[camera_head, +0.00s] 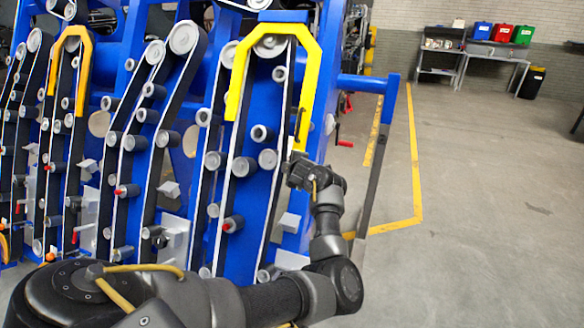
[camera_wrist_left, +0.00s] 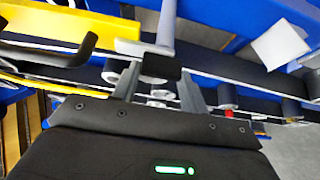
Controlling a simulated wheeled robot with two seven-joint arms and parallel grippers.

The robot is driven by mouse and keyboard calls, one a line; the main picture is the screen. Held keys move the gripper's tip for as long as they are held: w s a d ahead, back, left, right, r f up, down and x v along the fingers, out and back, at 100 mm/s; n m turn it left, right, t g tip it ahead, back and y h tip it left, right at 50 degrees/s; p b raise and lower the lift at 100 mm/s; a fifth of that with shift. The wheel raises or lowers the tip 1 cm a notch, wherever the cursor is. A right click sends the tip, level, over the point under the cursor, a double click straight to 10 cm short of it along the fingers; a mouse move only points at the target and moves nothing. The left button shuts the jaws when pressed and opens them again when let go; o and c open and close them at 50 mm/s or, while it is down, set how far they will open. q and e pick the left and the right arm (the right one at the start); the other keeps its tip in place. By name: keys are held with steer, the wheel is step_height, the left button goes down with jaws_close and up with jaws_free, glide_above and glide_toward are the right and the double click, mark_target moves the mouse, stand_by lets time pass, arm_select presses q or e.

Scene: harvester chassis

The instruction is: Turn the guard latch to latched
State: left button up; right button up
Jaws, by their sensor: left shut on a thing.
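My left gripper (camera_head: 295,163) is at the lower end of the right leg of the yellow guard (camera_head: 311,72), on the blue harvester chassis. In the left wrist view, the fingers (camera_wrist_left: 160,82) are closed around the black end piece (camera_wrist_left: 161,66) of a grey bar (camera_wrist_left: 167,22), which I take to be the guard latch. The bar runs up past the yellow guard (camera_wrist_left: 75,22). In the head view my gripper hides the latch, and I cannot tell its angle there. A black curved handle (camera_wrist_left: 62,52) stands out left of the fingers. My right gripper is out of view.
Belts and rollers (camera_head: 263,133) fill the chassis left of my gripper. A blue bracket with a dark bar (camera_head: 369,165) stands close to the right of my forearm. The floor (camera_head: 490,200) further right is open. A workbench (camera_head: 490,52) with coloured bins stands far back.

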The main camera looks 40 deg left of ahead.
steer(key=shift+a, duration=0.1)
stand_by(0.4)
arm_select(q)
steer(key=o, duration=1)
